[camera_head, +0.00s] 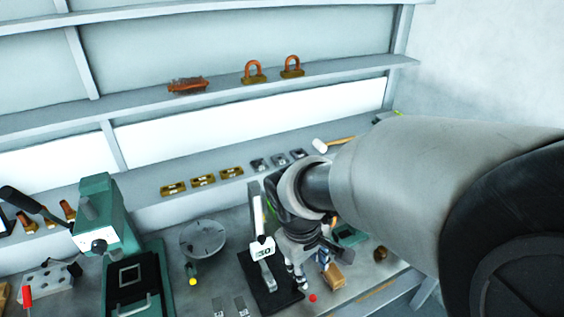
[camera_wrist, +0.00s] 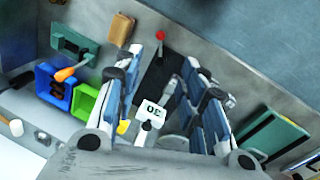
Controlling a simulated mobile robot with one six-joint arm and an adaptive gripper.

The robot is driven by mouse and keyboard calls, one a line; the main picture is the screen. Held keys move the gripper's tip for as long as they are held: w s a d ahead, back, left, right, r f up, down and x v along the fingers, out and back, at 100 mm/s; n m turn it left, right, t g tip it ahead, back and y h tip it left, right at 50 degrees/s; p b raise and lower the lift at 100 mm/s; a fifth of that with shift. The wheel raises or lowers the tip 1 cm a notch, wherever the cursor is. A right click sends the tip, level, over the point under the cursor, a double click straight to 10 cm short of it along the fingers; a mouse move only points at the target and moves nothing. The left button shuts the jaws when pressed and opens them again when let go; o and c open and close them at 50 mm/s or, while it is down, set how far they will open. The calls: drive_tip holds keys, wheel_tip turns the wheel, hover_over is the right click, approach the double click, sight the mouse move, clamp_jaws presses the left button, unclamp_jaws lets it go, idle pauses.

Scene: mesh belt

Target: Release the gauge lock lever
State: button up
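The gauge stands on a black base plate (camera_head: 278,293) at the front of the bench, with a white "30" label (camera_head: 264,250) on its upright. The label also shows in the wrist view (camera_wrist: 151,110), between and below my fingers. A small red knob (camera_head: 313,298) is just right of the plate; in the wrist view the knob (camera_wrist: 160,35) lies just beyond my fingertips. I cannot tell whether it belongs to the lock lever, whose arm is not clear. My gripper (camera_wrist: 177,58) is open and empty, with its fingers spread above the plate. In the head view my gripper (camera_head: 313,279) partly hides the gauge.
A green press (camera_head: 98,215) and a round grey plate (camera_head: 203,238) stand to the left. A tan block (camera_head: 334,276) is close right of my gripper. Blue (camera_wrist: 52,87) and green bins (camera_wrist: 87,102) lie left in the wrist view. A mallet (camera_head: 333,144) lies behind.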

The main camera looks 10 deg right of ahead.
sight(313, 297)
drive_tip(key=d+f+b, duration=0.1)
drive_tip(key=f+b, duration=0.1)
drive_tip(key=f, duration=0.4)
drive_tip(key=w+f+b, duration=0.1)
drive_tip(key=f+b, duration=0.1)
drive_tip(key=f, duration=0.4)
drive_tip(key=w+d+f+b, duration=0.1)
drive_tip(key=f+b, duration=0.1)
drive_tip(key=f, duration=0.3)
drive_tip(key=shift+d+f, duration=0.3)
drive_tip(key=shift+f, duration=0.1)
drive_tip(key=shift+c, duration=0.5)
clamp_jaws()
